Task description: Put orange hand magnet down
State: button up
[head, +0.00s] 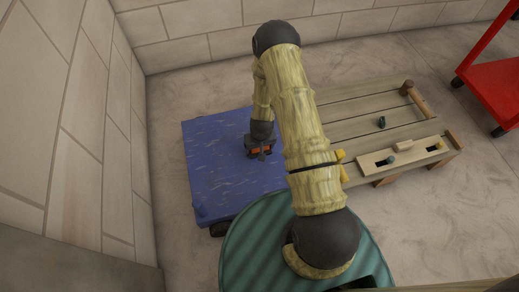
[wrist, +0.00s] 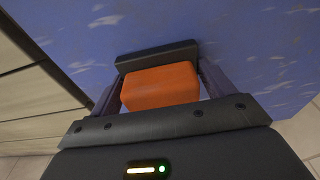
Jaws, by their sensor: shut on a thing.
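The orange hand magnet is an orange block (wrist: 160,86) with a dark bar along its far side in the wrist view. My gripper (wrist: 158,88) is shut on it, one finger on each side. In the head view my gripper (head: 259,148) is over the blue surface (head: 215,170), with a little orange showing between its fingers. I cannot tell whether the magnet touches the blue surface. The magnet's underside is hidden.
A wooden slatted platform (head: 350,112) stands right of the blue surface. It holds a small dark green item (head: 381,122) and a pale board with slots (head: 375,168). A red cart (head: 495,85) is at the far right. Tiled walls stand left and behind. The blue surface's left part is mostly clear.

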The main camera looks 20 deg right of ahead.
jog(key=shift+f, duration=0.2)
jog(key=o, duration=1.1)
jog(key=shift+f, duration=0.1)
jog(key=shift+o, duration=0.2)
jog(key=shift+a, duration=0.1)
notch_tip(320, 180, up, 12)
jog(key=s+p, duration=0.1)
jog(key=p, duration=0.6)
jog(key=shift+s+r, duration=0.25)
jog(key=shift+s, duration=0.1)
